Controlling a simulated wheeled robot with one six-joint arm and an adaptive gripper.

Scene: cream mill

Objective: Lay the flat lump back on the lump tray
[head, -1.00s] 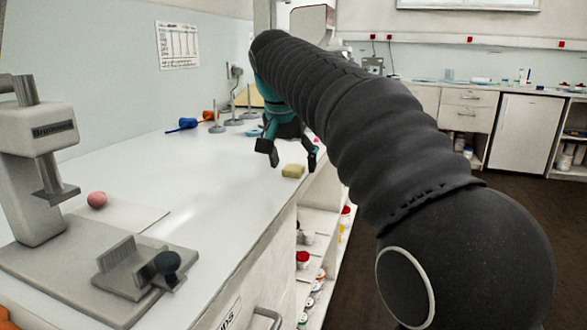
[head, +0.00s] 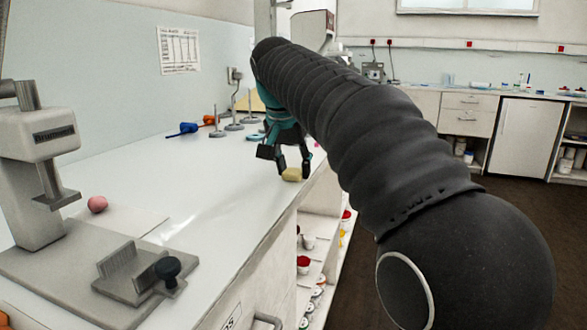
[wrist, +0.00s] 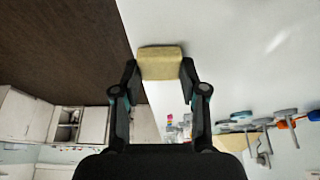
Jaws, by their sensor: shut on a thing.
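A small pale yellow block (head: 291,175) is between the fingers of my gripper (head: 293,167) in the head view, close to the bench's right edge. The wrist view shows the block (wrist: 160,63) with a finger pressed to each side, so my gripper (wrist: 160,72) is shut on it. It appears to be at bench height; I cannot tell whether it is lifted. The block is the only lump-like thing at my gripper. A round pink lump (head: 97,204) sits on the bench at the left. I cannot make out which thing is the lump tray.
A grey press-like device (head: 40,170) with a base plate and dark knob (head: 168,267) fills the near left. Metal stands (head: 234,118) and a blue-handled tool (head: 184,129) stand farther back. The middle of the white bench (head: 190,190) is clear. Open shelves lie below its edge.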

